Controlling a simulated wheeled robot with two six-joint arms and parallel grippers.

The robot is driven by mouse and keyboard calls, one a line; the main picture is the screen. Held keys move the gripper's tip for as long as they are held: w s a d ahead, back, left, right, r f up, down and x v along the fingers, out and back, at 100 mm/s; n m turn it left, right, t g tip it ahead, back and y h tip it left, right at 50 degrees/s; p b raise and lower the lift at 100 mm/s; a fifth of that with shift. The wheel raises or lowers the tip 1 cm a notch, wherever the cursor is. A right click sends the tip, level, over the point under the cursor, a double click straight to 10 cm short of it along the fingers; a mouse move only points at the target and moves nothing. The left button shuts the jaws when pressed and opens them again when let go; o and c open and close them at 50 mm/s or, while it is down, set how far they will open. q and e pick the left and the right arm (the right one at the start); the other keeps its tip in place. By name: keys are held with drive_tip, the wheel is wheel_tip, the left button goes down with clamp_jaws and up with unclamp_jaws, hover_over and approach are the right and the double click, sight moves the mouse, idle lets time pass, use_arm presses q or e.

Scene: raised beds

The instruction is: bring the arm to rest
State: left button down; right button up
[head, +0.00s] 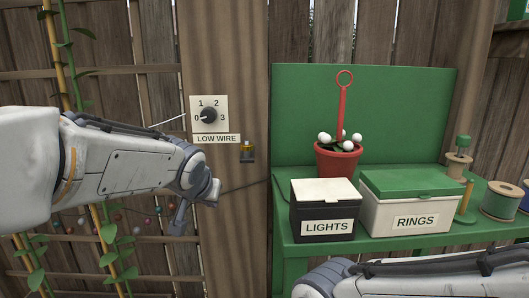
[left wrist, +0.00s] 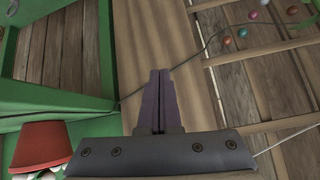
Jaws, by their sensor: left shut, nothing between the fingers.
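My left arm comes in from the left in the head view, in front of the wooden post. Its gripper (head: 179,228) hangs at the arm's end, fingers pointing down, below the LOW WIRE dial. In the left wrist view the gripper (left wrist: 159,76) has its two dark fingers together, with nothing between them, in front of the post (left wrist: 160,30). My right arm (head: 430,276) crosses the bottom right of the head view. Its gripper is out of the picture.
The LOW WIRE dial (head: 209,115) and a small brass-and-black fitting (head: 247,151) are on the post. The green bench (head: 290,252) at right holds a red pot (head: 338,162), a LIGHTS box (head: 326,226), a RINGS box (head: 415,219) and spools (head: 499,201). A trellis with vines stands at left.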

use_arm(q)
drive_tip(key=s+a+f+n+g, duration=0.1)
drive_tip(key=s+a+f+g, duration=0.2)
drive_tip(key=s+f, duration=0.6)
drive_tip(key=s+a+f+n+g, duration=0.1)
drive_tip(key=s+a+f+g, duration=0.2)
drive_tip(key=s+f, duration=0.65)
drive_tip(key=s+d+r+m+g+h, duration=0.1)
drive_tip(key=s+d+r+m+g, duration=0.25)
drive_tip(key=s+d+m, duration=0.65)
drive_tip(key=s+d+r+n+p, duration=0.1)
drive_tip(key=d+r+p, duration=0.1)
drive_tip(key=r+p, duration=1.6)
drive_tip(key=s+d+r+n+p, duration=0.1)
drive_tip(key=r+p, duration=1.8)
drive_tip(key=shift+s+d+r+n, duration=0.25)
drive_tip(key=shift+s+d+n, duration=0.05)
drive_tip(key=shift+d, duration=0.05)
drive_tip(key=shift+t, duration=0.25)
